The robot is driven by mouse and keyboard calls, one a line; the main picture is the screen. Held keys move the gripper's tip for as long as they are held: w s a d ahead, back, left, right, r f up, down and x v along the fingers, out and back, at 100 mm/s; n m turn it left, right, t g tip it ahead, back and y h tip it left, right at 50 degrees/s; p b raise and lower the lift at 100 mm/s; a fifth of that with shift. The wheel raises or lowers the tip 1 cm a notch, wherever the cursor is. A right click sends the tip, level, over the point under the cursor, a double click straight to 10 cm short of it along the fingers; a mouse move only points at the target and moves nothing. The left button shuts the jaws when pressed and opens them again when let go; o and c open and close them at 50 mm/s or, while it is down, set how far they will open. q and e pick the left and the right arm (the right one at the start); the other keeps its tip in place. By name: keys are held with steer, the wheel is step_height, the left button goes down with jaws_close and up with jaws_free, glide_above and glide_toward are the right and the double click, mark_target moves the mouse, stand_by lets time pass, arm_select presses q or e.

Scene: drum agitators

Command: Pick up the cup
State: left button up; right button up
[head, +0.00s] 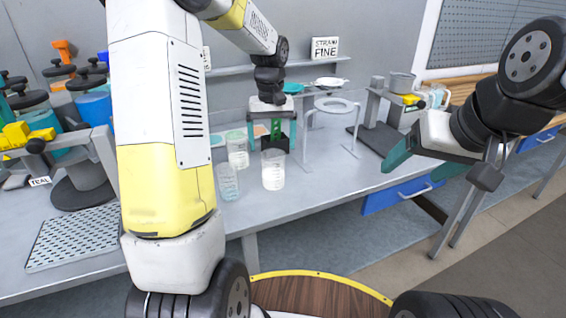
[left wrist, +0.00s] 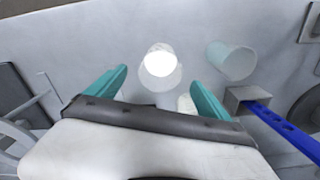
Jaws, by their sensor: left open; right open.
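Three clear cups stand on the grey bench in the head view: one with white contents (head: 273,176), a bluish one (head: 228,184) and a greenish one (head: 238,150). I cannot tell which is the task's cup. My left gripper (head: 284,146) is open, pointing down behind the white-filled cup. In the left wrist view, a cup with bright white contents (left wrist: 160,64) shows beyond and between the open teal fingers (left wrist: 160,80), apart from them. My right gripper (head: 400,158) is open and empty, right of the bench's front edge.
A white ring stand (head: 336,104) and a grey device (head: 378,137) stand right of the cups. A perforated tray (head: 75,238) and lidded drums (head: 92,102) are at left. A blue bar (left wrist: 285,130) is close to the right finger.

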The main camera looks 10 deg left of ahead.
mark_target(273, 165)
arm_select(q)
step_height(273, 165, down, 9)
steer(key=shift+r, duration=0.15)
steer(key=c, duration=1.6)
steer(key=shift+r, duration=0.15)
